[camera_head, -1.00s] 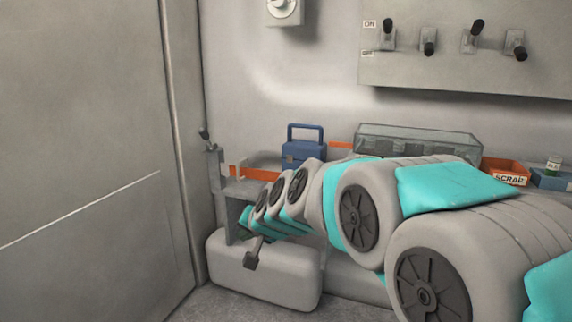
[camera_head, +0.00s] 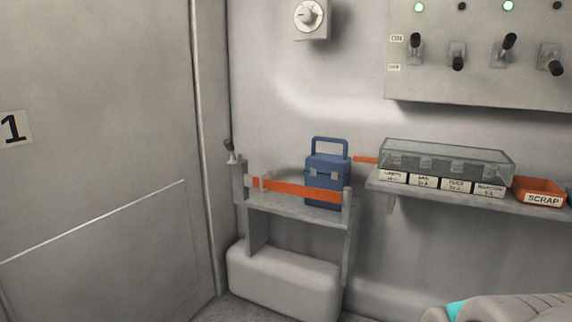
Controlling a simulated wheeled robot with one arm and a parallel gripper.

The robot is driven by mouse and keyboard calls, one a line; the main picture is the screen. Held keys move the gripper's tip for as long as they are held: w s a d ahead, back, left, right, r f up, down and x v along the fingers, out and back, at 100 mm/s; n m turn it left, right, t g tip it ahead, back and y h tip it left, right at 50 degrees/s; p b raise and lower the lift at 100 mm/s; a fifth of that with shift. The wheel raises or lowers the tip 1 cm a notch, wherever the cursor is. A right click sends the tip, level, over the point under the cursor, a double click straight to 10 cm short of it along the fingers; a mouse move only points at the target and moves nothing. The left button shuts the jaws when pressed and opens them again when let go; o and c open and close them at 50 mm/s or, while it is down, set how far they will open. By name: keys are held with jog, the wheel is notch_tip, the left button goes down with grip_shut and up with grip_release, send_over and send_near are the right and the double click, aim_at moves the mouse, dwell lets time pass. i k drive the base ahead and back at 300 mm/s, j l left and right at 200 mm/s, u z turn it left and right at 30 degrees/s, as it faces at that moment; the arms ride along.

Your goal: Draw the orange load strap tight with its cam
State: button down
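The orange load strap (camera_head: 290,190) runs across the front of a small grey stand (camera_head: 290,211), between its left and right posts. It passes in front of a blue box with a handle (camera_head: 327,171). A dark-tipped lever (camera_head: 229,147) sits at the top of the left post and looks like the cam; it stands up, tilted slightly left. Whether the strap is tight cannot be told. My gripper is not in view; only part of my arm (camera_head: 515,308) shows at the lower right corner.
A grey shelf with a clear-lidded case (camera_head: 445,163) and an orange scrap bin (camera_head: 540,191) is at right. A switch panel (camera_head: 480,60) and a dial (camera_head: 308,16) are on the wall above. A door (camera_head: 95,130) stands at left. Space before the stand looks clear.

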aim_at(227, 142)
jog(key=i+l+u, duration=0.3)
jog(key=l+u, duration=0.35)
jog(key=i+l+u, duration=0.15)
jog(key=u, duration=0.15)
jog(key=l+u, duration=0.3)
jog(key=l, duration=0.15)
jog(key=i, duration=0.05)
